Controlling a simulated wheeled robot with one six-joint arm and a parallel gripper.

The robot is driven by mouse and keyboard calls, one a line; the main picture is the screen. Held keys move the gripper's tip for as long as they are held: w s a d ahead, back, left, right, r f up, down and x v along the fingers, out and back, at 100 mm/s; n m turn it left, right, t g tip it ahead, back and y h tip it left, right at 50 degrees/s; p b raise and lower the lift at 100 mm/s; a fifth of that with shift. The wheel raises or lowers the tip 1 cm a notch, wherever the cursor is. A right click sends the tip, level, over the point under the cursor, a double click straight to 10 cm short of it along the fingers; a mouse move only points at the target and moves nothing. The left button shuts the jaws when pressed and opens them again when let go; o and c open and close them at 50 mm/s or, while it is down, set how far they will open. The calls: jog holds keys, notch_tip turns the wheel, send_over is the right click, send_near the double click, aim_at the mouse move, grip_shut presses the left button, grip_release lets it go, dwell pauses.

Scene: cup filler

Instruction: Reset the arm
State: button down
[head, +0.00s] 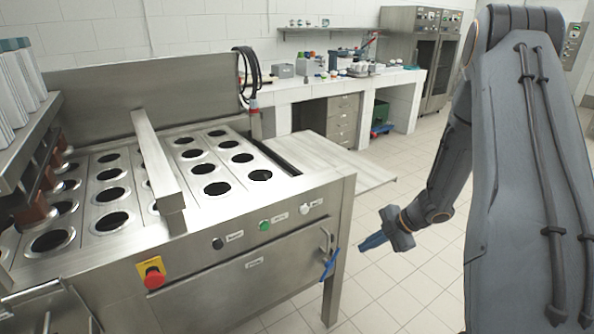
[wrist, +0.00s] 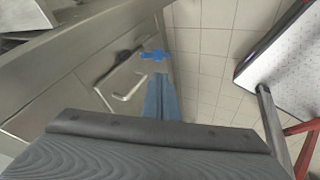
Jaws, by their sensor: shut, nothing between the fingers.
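My arm (head: 455,150) hangs down at the right of the head view, in front of the bare tiled floor. My gripper (head: 372,241) is at its end, with blue fingers shut and empty, pointing left toward the machine's front right corner. It also shows in the wrist view (wrist: 161,97), its blue fingers together. The tag also shows in the wrist view (wrist: 155,56) beyond the fingertips.
A red emergency knob (head: 154,278) and several buttons are on the filler's front. A flat steel shelf (head: 335,160) juts from its right side. A white counter (head: 350,82) with small items stands behind. The floor between filler and arm is clear.

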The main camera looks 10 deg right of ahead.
notch_tip(320, 180, up, 12)
jog(key=w+a+m+t+h, duration=0.2)
jog(key=m+h, duration=0.4)
jog(key=m, duration=0.3)
jog(key=s+a+r+m+g, duration=0.2)
jog(key=s+a+m, duration=0.3)
jog(key=s, duration=0.6)
jog(key=s+a+r+m+g, duration=0.3)
jog(key=s+a, duration=0.4)
jog(key=s, duration=0.4)
jog(key=r+m, duration=0.1)
jog(key=m, duration=0.1)
jog(key=shift+s+m, duration=0.3)
jog(key=shift+m, duration=0.1)
